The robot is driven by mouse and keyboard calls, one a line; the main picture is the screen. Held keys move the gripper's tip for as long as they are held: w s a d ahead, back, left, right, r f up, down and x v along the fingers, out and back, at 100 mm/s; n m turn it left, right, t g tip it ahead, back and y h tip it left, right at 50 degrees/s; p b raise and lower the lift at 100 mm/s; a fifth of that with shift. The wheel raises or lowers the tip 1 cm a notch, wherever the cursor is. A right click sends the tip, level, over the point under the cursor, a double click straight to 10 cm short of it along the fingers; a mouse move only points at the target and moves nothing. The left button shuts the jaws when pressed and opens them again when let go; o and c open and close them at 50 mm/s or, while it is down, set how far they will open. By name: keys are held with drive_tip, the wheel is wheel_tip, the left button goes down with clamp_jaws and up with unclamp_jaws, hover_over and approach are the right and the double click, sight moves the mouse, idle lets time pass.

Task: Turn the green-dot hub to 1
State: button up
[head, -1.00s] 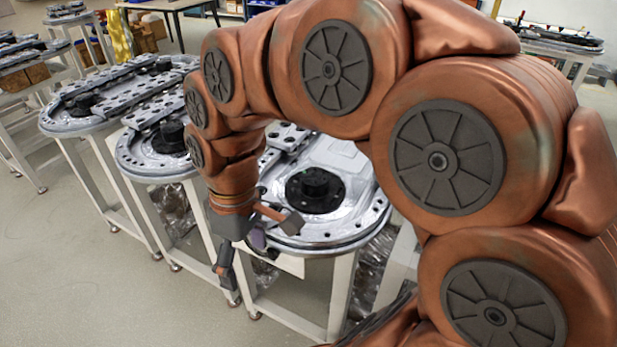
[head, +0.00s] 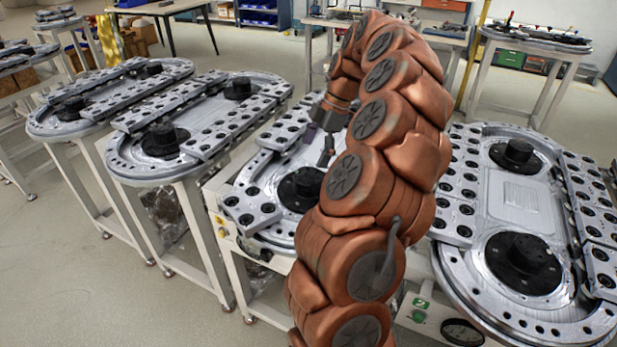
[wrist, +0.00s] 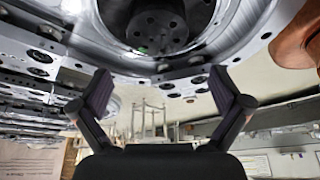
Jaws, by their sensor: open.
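In the wrist view, a dark round hub (wrist: 157,24) with several bolt holes sits in a grey metal ring at the top. A small green dot (wrist: 143,49) shows near its lower edge. My gripper (wrist: 160,88) is open and empty, with its two fingers spread below the hub and apart from it. In the head view, my gripper (head: 319,142) hangs over the middle ring track (head: 262,165), behind and above that track's near hub (head: 300,188). My arm hides part of this track. I cannot tell which head-view hub bears the green dot, and I read no 1 mark.
Another ring track (head: 520,195) with two black hubs stands close on the right. More ring tracks (head: 215,118) stand at left. Open floor (head: 70,285) lies at the front left.

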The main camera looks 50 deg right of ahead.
sight(309, 175)
drive_tip(key=shift+s+d+f, duration=0.3)
drive_tip(key=shift+d+f, duration=0.1)
drive_tip(key=shift+d, duration=0.25)
drive_tip(key=shift+p+x, duration=0.95)
drive_tip(key=shift+x, duration=2.85)
drive_tip(key=shift+w, duration=0.1)
drive_tip(key=c, duration=1)
